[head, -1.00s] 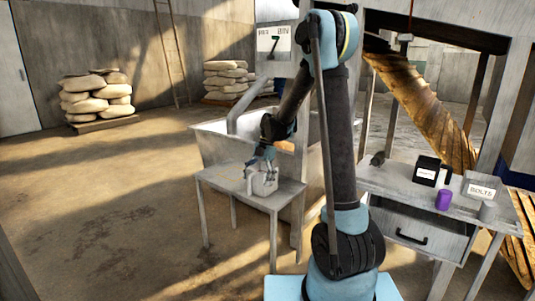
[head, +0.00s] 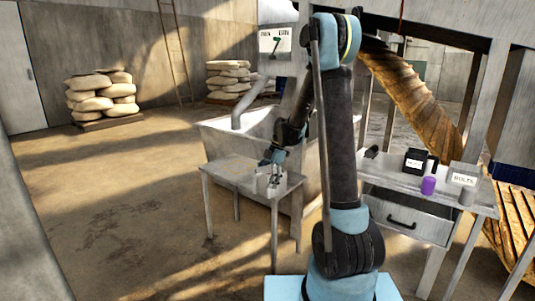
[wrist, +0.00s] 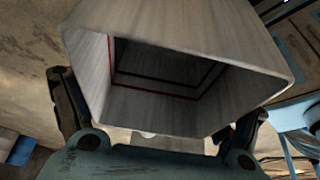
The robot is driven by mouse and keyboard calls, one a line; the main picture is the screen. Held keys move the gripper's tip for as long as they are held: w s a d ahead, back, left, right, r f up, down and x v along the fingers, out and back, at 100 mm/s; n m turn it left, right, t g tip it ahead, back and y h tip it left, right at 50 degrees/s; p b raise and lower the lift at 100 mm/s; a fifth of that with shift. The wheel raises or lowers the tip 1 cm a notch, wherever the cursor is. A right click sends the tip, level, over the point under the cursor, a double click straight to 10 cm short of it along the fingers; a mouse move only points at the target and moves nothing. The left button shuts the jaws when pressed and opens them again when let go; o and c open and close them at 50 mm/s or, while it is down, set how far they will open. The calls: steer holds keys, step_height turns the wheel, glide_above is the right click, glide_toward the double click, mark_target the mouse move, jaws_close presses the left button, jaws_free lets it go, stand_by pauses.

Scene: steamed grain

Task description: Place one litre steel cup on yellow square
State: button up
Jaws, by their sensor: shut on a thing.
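A grey steel cup (wrist: 190,40) with a squarish open mouth fills the upper wrist view. A red line and a black line run around its inside. In the head view the small cup (head: 264,184) is at the right part of the small grey table's top (head: 225,172). My gripper (head: 273,162) is shut on it, with one finger on each side in the wrist view (wrist: 155,118). I cannot tell whether the cup's base touches the table. I cannot clearly make out a yellow square; part of the tabletop is behind the cup and gripper.
A grey trough (head: 222,137) stands right behind the small table. The floor at left is open.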

steer(key=w+d+f+m+t+h, duration=0.25)
steer(key=w+d+m, duration=0.45)
steer(key=d+m, duration=0.4)
steer(key=w+d+f+m+t+h, duration=0.2)
steer(key=w+d+f+m+t, duration=0.3)
steer(key=d+m, duration=0.6)
steer(key=s+a+f+m, duration=0.2)
steer(key=s+f, duration=0.3)
steer(key=f, duration=0.2)
steer(key=shift+g, duration=0.35)
steer(key=shift+s+y, duration=0.15)
steer(key=shift+y, duration=0.1)
